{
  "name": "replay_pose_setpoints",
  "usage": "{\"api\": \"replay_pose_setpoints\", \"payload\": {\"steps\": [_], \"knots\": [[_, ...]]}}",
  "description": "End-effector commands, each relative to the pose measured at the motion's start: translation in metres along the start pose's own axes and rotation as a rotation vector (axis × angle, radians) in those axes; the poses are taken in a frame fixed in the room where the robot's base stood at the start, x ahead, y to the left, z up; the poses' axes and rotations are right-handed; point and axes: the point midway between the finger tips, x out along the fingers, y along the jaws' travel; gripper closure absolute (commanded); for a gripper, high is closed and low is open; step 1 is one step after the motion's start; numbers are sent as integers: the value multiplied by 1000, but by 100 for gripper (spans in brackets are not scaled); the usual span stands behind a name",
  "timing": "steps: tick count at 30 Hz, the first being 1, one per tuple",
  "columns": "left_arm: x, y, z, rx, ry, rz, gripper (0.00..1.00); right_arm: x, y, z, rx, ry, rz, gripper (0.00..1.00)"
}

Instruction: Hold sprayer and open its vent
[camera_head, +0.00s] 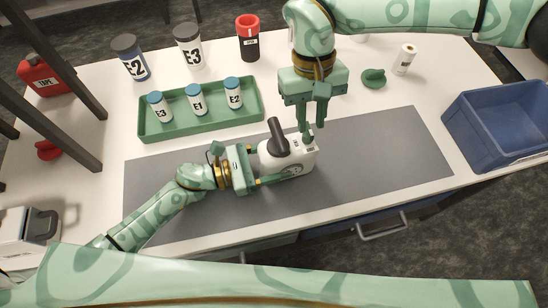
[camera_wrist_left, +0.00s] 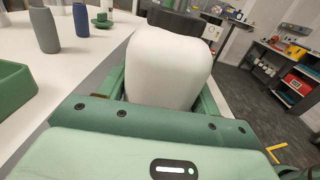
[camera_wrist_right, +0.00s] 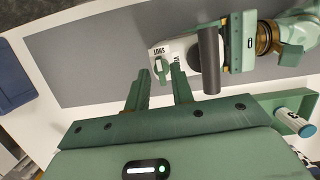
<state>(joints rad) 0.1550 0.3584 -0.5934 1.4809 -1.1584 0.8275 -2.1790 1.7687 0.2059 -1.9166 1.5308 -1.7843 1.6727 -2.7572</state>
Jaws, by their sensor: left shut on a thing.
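The white sprayer (camera_head: 290,160), with a dark grey cylindrical handle (camera_head: 277,131), is on the grey mat. My left gripper (camera_head: 274,166) is shut on its body from the left, one finger on each side; the white body (camera_wrist_left: 168,68) fills the space between the fingers in the left wrist view. My right gripper (camera_head: 313,122) points down over the sprayer's right end. Its fingers are apart with nothing between them. In the right wrist view, a small green vent knob (camera_wrist_right: 161,68) beside a printed label shows just beyond the fingertips (camera_wrist_right: 160,88). Whether they touch cannot be told.
The grey mat (camera_head: 395,150) is clear to the right. A green tray (camera_head: 205,121) with several blue-capped vials stands behind left, larger jars (camera_head: 189,47) beyond it. A blue bin (camera_head: 500,125) is at right. A green lid-like piece (camera_head: 373,79) and small white bottle (camera_head: 405,59) are back right.

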Motion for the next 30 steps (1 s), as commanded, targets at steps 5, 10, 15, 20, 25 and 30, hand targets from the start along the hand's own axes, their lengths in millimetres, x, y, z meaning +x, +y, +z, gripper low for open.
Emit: {"api": "replay_pose_setpoints", "payload": {"steps": [5, 10, 15, 20, 25, 30], "knots": [[0, 0, 0, -1, -1, 0, 70, 35, 0, -7, 6, -8, -3, 76], [0, 0, 0, -1, -1, 0, 70, 44, 0, -9, 8, -6, -4, 76], [0, 0, 0, -1, -1, -1, 70, 44, 0, -9, 8, -5, -3, 76], [0, 0, 0, -1, -1, -1, 70, 44, 0, -9, 8, -5, -4, 95], [0, 0, 0, -1, -1, -1, 70, 44, 1, -9, 31, -5, -10, 95], [0, 0, 0, -1, -1, -1, 70, 44, 1, -10, 202, -6, -54, 95]]}}
